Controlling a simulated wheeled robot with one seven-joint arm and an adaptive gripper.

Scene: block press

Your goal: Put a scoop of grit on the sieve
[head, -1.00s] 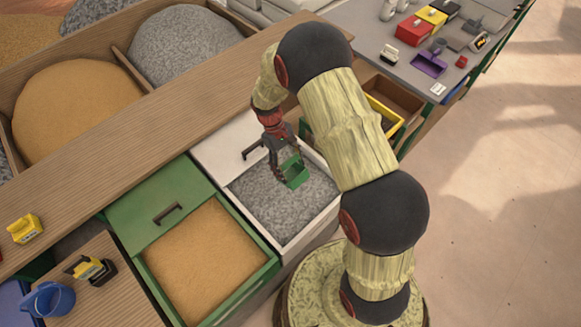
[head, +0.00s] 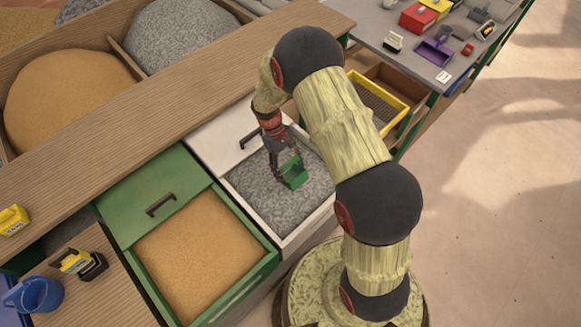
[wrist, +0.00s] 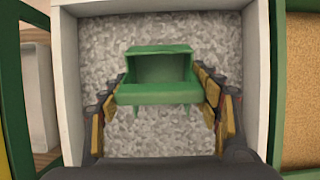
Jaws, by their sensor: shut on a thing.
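My gripper (head: 286,165) is shut on a green scoop (head: 294,174) over the white drawer of grey grit (head: 280,202). In the wrist view the scoop (wrist: 160,90) sits between the two fingers, its open side showing a bare green inside. I see no grit in the part of the scoop that shows. I cannot tell whether the scoop touches the grit. The sieve, a yellow frame with a dark mesh (head: 404,108), is at the right of the white drawer, partly hidden behind my arm.
A green drawer of tan sand (head: 200,255) stands open left of the grit drawer. A wooden counter (head: 150,95) runs behind both.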

